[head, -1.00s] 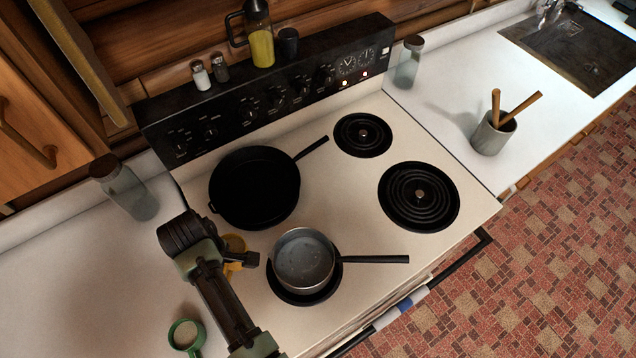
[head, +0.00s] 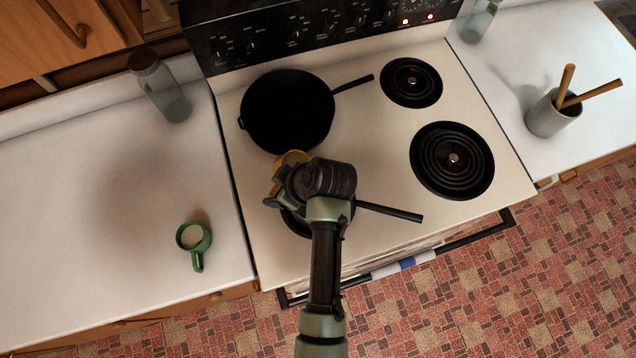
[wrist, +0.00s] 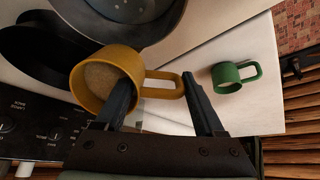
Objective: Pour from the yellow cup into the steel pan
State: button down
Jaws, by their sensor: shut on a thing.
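The yellow cup (head: 292,158) shows only in part behind my gripper (head: 285,185) in the head view. In the wrist view the cup (wrist: 105,82) has its mouth toward the camera, with pale grainy contents inside. My gripper (wrist: 160,95) is shut on the cup at its handle side. How far the cup is tilted I cannot tell. The steel pan (wrist: 125,22) is close by the cup at the top of the wrist view. In the head view my arm hides most of the pan; its dark handle (head: 390,212) sticks out to the right over the front left burner.
A black skillet (head: 287,112) sits on the rear left burner. The right burners are empty. A green mug (head: 193,238) with pale contents and a glass jar (head: 165,95) stand on the left counter. A utensil crock (head: 553,115) stands on the right counter.

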jog(key=shift+s+d+f+t+y+b, duration=0.1)
jog(key=shift+s+d+t+y+b, duration=0.1)
jog(key=shift+d+t+y+b, duration=0.3)
jog(key=shift+s+d+t+y+b, duration=0.2)
jog(key=shift+d+y+b, duration=0.15)
jog(key=shift+y+b, duration=0.35)
jog(key=shift+r+t+y+b, duration=0.3)
jog(key=shift+t+y+b, duration=0.15)
jog(key=shift+b, duration=0.4)
jog(key=shift+y+b, duration=0.35)
jog(key=shift+b, duration=0.1)
jog(key=shift+s+d+f+t+y+b, duration=0.1)
jog(key=shift+f+t+y+b, duration=0.4)
jog(key=shift+b, duration=0.75)
jog(key=shift+r+y+b, duration=0.15)
jog(key=shift+y+b, duration=0.25)
jog(key=shift+y, duration=0.1)
jog(key=shift+s+d+r+t+y+b, duration=0.1)
jog(key=shift+r+t+y+b, duration=0.2)
jog(key=shift+t+y+b, duration=0.6)
